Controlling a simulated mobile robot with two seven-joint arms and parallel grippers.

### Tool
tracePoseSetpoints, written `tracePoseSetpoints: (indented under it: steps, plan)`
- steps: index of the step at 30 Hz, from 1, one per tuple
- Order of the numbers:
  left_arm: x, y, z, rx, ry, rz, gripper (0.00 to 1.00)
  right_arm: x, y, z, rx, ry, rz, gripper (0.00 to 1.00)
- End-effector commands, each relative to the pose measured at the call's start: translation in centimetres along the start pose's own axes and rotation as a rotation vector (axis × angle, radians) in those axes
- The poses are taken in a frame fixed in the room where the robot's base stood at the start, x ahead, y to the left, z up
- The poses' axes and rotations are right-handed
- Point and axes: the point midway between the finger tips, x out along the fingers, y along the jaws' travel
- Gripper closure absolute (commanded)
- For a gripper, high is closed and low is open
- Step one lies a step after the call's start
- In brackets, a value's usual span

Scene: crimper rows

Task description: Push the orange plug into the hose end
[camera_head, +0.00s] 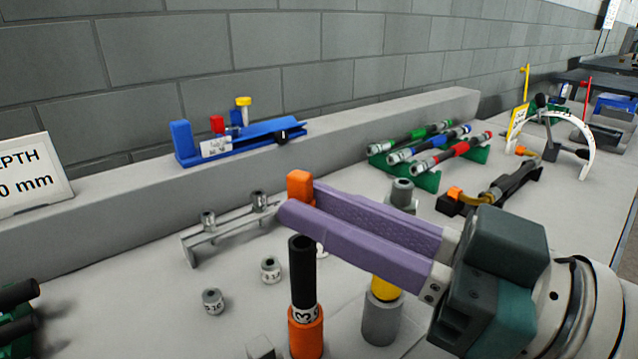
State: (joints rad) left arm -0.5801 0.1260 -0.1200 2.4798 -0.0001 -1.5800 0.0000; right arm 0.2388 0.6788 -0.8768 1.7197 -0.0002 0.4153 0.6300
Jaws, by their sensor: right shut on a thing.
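The orange plug (299,184) is held at the tips of my right gripper (302,200), which has long purple fingers and is shut on it. Only the plug's upper part shows; the near finger hides its lower part. The black hose (303,275) stands upright in an orange holder (306,333), with its open end up. In the picture the plug is above the hose end and apart from it; I cannot tell how well they line up in depth. My left gripper is not in view.
A metal rack (228,232) with fittings stands behind the hose, and loose fittings (270,270) lie to its left. A grey post with a yellow top (382,318) stands close right. A blue tool (240,142) rests on the back ledge. Hoses lie in green racks (420,178) farther right.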

Motion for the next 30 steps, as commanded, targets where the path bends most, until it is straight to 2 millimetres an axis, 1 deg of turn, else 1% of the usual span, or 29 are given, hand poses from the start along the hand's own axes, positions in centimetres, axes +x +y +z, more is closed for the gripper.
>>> tracePoseSetpoints:
  steps: [6,30]
  plan:
    - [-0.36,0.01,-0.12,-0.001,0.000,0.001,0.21,0.00,0.02,-0.06,0.002,-0.001,0.005,1.00]
    - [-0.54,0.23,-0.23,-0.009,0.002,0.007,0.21,-0.01,-0.01,0.02,0.002,-0.001,0.005,1.00]
